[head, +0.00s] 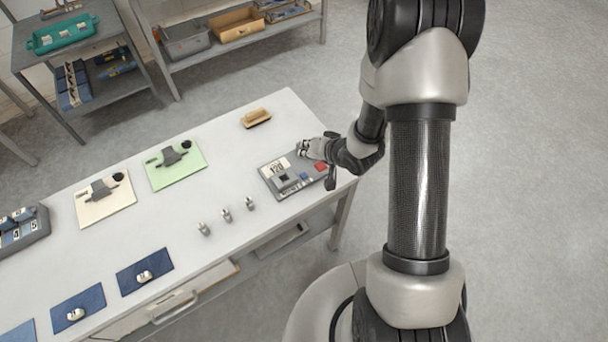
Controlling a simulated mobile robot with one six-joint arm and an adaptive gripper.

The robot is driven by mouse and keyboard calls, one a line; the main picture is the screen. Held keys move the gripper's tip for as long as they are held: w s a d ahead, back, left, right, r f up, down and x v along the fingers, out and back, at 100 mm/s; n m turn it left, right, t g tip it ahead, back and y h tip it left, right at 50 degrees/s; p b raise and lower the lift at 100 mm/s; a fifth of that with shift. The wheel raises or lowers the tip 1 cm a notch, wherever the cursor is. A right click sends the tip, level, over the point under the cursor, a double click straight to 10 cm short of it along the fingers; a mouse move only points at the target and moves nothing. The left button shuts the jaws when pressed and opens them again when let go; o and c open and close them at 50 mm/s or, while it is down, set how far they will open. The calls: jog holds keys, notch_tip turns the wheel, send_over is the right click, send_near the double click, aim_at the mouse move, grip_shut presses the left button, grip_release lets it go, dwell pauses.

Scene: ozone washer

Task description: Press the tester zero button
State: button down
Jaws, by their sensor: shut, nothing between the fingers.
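The tester (268,181) is a flat grey box near the right end of the white table. It has a display reading about 120, a raised dark square block (284,179) and a red patch (321,166) at its right side. Small blue and white marks lie along its front edge. My gripper (303,149) is shut and empty at the tester's back right edge, reaching in from the right. I cannot tell whether it touches the tester. My gripper and wrist hide part of the tester's back right corner, and the zero button cannot be made out for certain.
A yellow-tan brush or block (256,118) lies behind the tester. Several small metal pieces (227,215) stand to its left front. Green (178,175) and cream (104,205) mats hold dark fixtures. Blue mats (145,271) lie along the front. Shelves stand behind the table.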

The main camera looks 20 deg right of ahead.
aim_at(307, 174)
notch_tip(307, 174, down, 8)
jog(key=b, duration=0.6)
jog(key=shift+f+b, duration=0.15)
jog(key=shift+b, duration=0.25)
jog(key=shift+f, duration=0.1)
dwell(0.7)
jog(key=shift+f, duration=0.3)
jog(key=shift+f+b, duration=0.55)
jog(key=shift+b, duration=0.05)
dwell(0.5)
jog(key=shift+r, duration=0.1)
jog(key=shift+d+r+p, duration=0.1)
jog(key=shift+r+p, duration=0.75)
notch_tip(307, 174, up, 5)
jog(key=p, duration=0.4)
dwell(0.8)
